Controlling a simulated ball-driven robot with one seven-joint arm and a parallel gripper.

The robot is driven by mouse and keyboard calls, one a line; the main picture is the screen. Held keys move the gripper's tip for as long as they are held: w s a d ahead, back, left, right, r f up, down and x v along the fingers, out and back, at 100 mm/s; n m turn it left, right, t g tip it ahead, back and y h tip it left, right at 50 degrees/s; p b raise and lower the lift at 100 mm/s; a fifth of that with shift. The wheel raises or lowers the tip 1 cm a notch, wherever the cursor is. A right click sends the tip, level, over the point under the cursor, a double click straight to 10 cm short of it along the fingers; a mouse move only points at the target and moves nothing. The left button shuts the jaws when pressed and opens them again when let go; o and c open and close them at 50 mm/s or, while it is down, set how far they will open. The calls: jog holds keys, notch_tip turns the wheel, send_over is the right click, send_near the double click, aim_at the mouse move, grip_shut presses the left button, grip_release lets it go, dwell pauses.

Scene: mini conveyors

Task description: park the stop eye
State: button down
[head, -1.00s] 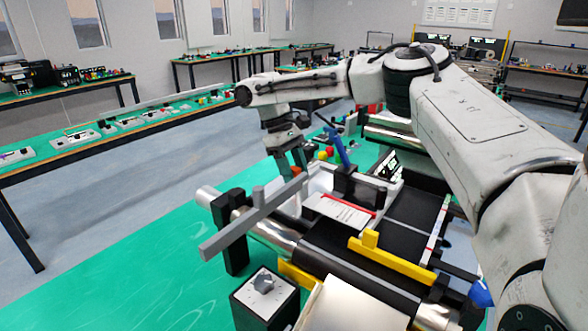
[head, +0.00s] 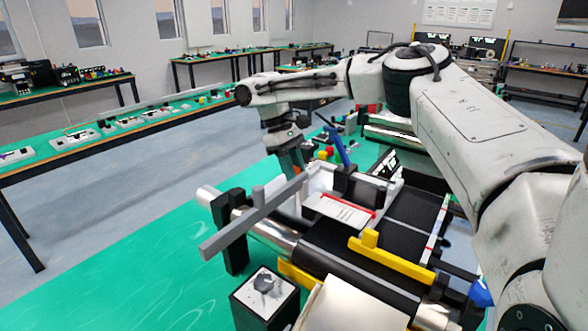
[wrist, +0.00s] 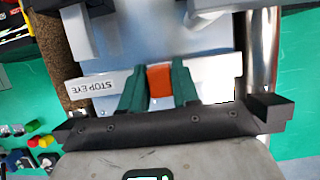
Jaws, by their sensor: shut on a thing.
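In the wrist view my gripper (wrist: 159,99) has its two green fingers on either side of a small orange block (wrist: 160,78), shut on it. The block is in front of a pale strip with a "STOP EYE" label (wrist: 96,88), upside down here, to the left of the fingers. Whether the block touches the strip I cannot tell. In the head view my gripper (head: 291,160) points down at the far left end of the mini conveyor (head: 325,238).
A grey bar (head: 250,222) on a black post sticks out at the conveyor's near left. A yellow piece (head: 388,258) lies across the belt. A black box with a knob (head: 265,290) stands in front. The green bench is clear at lower left.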

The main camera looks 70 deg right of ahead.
jog(key=a+p, duration=0.1)
jog(key=a, duration=0.1)
jog(key=w+a+p, duration=0.1)
jog(key=a+p, duration=0.1)
jog(key=a, duration=0.1)
jog(key=w+a+p, duration=0.1)
jog(key=a, duration=0.2)
jog(key=shift+a+r+p, duration=0.1)
jog(key=shift+a+p, duration=0.05)
jog(key=shift+p, duration=0.25)
jog(key=shift+a, duration=0.15)
jog(key=c, duration=1)
grip_release()
jog(key=shift+a, duration=0.2)
jog(key=shift+o, duration=0.4)
jog(key=shift+d, duration=0.1)
jog(key=shift+w, duration=0.1)
jog(key=a+b+v, duration=0.1)
jog(key=v, duration=0.9)
jog(key=shift+w+d+r, duration=0.2)
jog(key=shift+d, duration=0.3)
